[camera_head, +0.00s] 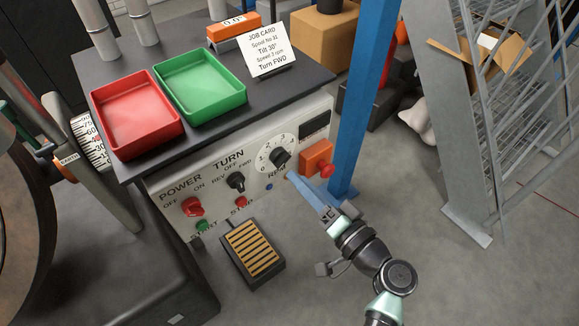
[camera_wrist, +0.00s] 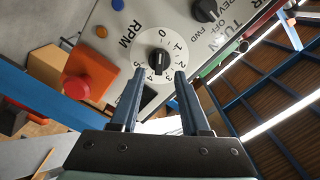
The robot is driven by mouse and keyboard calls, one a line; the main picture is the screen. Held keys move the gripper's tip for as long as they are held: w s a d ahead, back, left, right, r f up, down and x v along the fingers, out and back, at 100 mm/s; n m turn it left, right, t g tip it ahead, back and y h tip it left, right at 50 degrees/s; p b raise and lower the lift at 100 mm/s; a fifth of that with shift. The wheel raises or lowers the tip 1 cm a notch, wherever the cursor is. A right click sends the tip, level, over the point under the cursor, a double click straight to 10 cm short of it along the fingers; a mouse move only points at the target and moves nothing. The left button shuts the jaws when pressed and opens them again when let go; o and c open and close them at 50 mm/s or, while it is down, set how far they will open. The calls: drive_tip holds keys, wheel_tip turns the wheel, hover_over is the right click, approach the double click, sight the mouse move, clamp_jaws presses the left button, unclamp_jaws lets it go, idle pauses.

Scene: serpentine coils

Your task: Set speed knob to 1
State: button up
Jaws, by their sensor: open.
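The speed knob (camera_head: 279,158) is a black knob on a round white dial numbered from 0 to 5, at the right of the cream control panel. My gripper (camera_wrist: 158,73) is open, with blue fingers on either side of the knob in the picture. In the head view my gripper (camera_head: 289,175) is just below and right of the knob, seemingly apart from it.
An orange box with a red button (camera_head: 327,171) sits right of the dial, near a blue post (camera_head: 362,90). The turn knob (camera_head: 236,181) and red power knob (camera_head: 192,207) are to the left. Red (camera_head: 118,151) and green (camera_head: 222,107) trays and a job card (camera_head: 270,50) stand on top.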

sight(284, 163)
drive_tip(key=shift+x, duration=2.35)
clamp_jaws()
